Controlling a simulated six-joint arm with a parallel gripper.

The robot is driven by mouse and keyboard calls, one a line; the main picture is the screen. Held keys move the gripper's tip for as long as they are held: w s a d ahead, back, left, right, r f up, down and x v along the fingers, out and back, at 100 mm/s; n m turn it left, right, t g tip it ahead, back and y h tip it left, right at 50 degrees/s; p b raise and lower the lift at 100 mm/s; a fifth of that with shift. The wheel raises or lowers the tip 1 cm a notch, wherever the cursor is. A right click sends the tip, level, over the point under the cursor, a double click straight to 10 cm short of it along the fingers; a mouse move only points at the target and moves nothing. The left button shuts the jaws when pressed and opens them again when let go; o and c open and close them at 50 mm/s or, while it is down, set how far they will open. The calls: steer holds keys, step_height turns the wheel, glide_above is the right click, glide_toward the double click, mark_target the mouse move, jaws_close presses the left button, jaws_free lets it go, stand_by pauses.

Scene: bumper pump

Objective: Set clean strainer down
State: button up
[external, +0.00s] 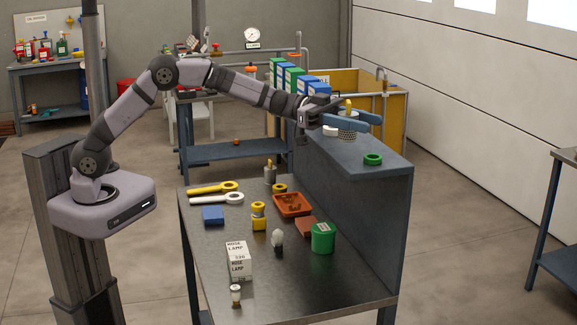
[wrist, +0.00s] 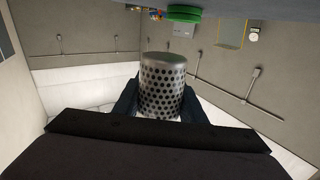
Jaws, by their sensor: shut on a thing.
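My gripper (external: 352,120) is shut on a perforated metal strainer (external: 348,134) with a yellow knob on top. It holds the strainer above the raised blue-grey shelf along the bench's right side; I cannot tell whether the strainer touches it. In the wrist view the strainer (wrist: 163,88) looks like a clean grey mesh cylinder between my two dark fingers. A second grey cylinder with a yellow handle (external: 270,174) stands on the lower bench top.
A green ring (external: 372,159) lies on the shelf (external: 350,168), nearer the camera. Blue and green boxes stand behind.

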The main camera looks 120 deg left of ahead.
steer(key=d+f+m+g+h+p, duration=0.25)
steer(key=d+f+h, duration=0.25)
steer(key=d, duration=0.7)
steer(key=s+d+f+m+g+h+b, duration=0.1)
steer(key=s+d+f+m+h, duration=0.2)
steer(key=f, duration=0.6)
steer(key=s+d+f+g+b, duration=0.15)
steer(key=s+d+f, duration=0.3)
steer(key=f, duration=0.45)
steer(key=s+d+f+m+g+h+b, duration=0.1)
steer(key=s+d+f+b, duration=0.1)
steer(key=s+d+f, duration=0.65)
steer(key=s+d+f+m+g+h+b, duration=0.15)
steer(key=s+d+f, duration=0.4)
steer(key=s, duration=0.55)
steer(key=a+n+t+y, duration=0.4)
steer(key=a+t+y, duration=0.1)
steer(key=a+y, duration=0.1)
steer(key=shift+s+a+n+t+b, duration=0.15)
steer(key=shift+s+n+t+b, duration=0.05)
steer(key=shift+n+t+b, duration=0.2)
steer(key=shift+h, duration=0.25)
